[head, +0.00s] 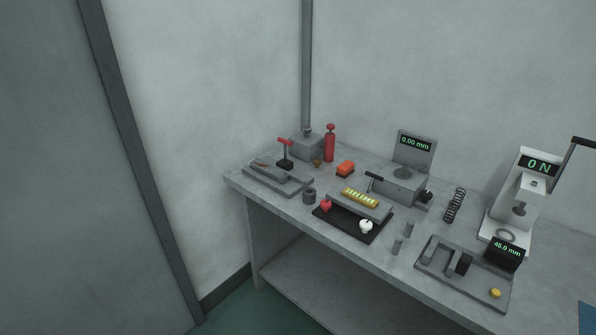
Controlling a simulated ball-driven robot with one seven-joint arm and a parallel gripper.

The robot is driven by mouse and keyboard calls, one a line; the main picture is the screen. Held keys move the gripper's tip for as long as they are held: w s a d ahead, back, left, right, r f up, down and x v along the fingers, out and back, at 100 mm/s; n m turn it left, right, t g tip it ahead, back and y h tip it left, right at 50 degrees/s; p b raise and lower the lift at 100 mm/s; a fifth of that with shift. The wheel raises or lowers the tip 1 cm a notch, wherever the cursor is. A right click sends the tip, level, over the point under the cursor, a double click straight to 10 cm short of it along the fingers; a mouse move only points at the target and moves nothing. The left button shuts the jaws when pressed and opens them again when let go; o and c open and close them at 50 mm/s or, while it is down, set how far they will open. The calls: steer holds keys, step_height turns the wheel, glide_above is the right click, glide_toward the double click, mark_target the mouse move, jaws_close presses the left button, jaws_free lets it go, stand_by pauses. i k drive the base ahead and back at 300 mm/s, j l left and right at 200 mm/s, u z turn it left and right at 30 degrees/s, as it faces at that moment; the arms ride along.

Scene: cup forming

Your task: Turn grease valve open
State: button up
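No part is labelled as the grease valve, and I cannot tell for sure which one it is. A red lever handle (286,142) stands on an upright stem over a black block (285,164), at the left end of the bench. Behind it is a grey box (306,146) with a short post on top. A red cylinder (330,146) with a red knob stands to the right of that box. A small brass-coloured part (317,163) sits in front of them. My gripper is not in view.
The grey workbench (262,200) holds a black tray (335,226), a gauge reading 0.00 mm (416,145), a coil spring (455,205), a caliper-like fixture reading 45.0 mm (505,252) and a white press reading 0 N (538,165). Floor shows at the lower left.

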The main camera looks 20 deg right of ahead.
mark_target(318, 162)
steer(key=i+j+z, duration=0.4)
steer(key=j, duration=0.3)
steer(key=i+j+z, duration=0.2)
steer(key=j, duration=0.5)
steer(key=j+z, duration=0.2)
steer(key=j, duration=0.5)
steer(key=k, duration=0.05)
